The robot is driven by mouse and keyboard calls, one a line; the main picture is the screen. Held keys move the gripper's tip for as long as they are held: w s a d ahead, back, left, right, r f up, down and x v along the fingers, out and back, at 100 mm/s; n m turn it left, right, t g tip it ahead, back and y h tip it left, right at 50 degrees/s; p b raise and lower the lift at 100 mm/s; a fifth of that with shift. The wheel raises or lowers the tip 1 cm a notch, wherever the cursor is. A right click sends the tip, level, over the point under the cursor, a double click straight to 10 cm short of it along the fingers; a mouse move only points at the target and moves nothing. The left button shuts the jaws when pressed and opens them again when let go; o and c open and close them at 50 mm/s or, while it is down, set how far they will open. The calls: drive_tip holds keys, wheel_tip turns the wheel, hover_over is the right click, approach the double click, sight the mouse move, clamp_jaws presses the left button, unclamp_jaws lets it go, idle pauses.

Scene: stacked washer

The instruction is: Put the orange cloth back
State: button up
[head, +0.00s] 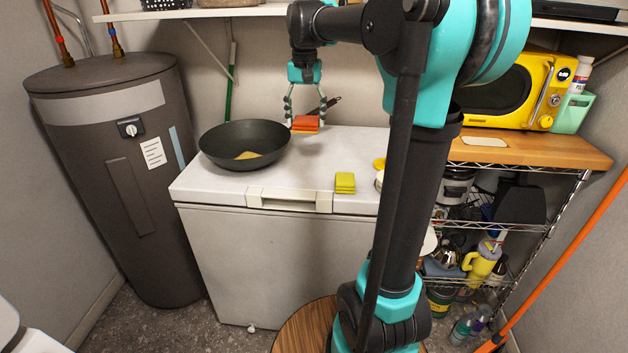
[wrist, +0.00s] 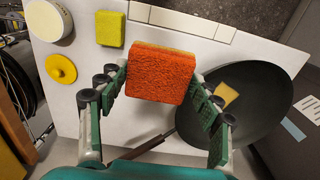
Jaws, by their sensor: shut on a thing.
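The orange cloth (head: 305,123) is a thick, sponge-like rectangular block with a rough orange face. In the wrist view the orange cloth (wrist: 160,75) sits between my two fingers, with a yellowish edge showing along its top. My gripper (head: 305,117) is shut on it and holds it over the white chest freezer's lid, just right of the black pan. How high it is above the lid is hard to tell. In the wrist view my gripper's green-padded fingers (wrist: 160,88) press on its left and right sides.
A black pan (head: 224,144) with a tan piece inside stands on the freezer (head: 270,185). A yellow-green sponge (head: 345,183) lies near the front edge. A yellow lid (wrist: 61,69) and a white round container (wrist: 47,20) are nearby. A shelf (head: 215,12) hangs above.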

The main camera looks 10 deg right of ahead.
wheel_tip(320, 180, down, 19)
drive_tip(key=shift+r, duration=0.15)
idle(0.5)
drive_tip(key=o, duration=1)
wheel_tip(320, 180, up, 12)
drive_tip(key=s+d+f+n+t, duration=0.1)
drive_tip(key=s+d+f+t, duration=0.1)
drive_tip(key=s+f, duration=0.8)
drive_tip(key=s+d+f+n+t, duration=0.2)
drive_tip(key=s+f, duration=0.8)
drive_tip(key=s, duration=0.2)
drive_tip(key=shift+f+n, duration=0.3)
drive_tip(key=shift+f, duration=0.1)
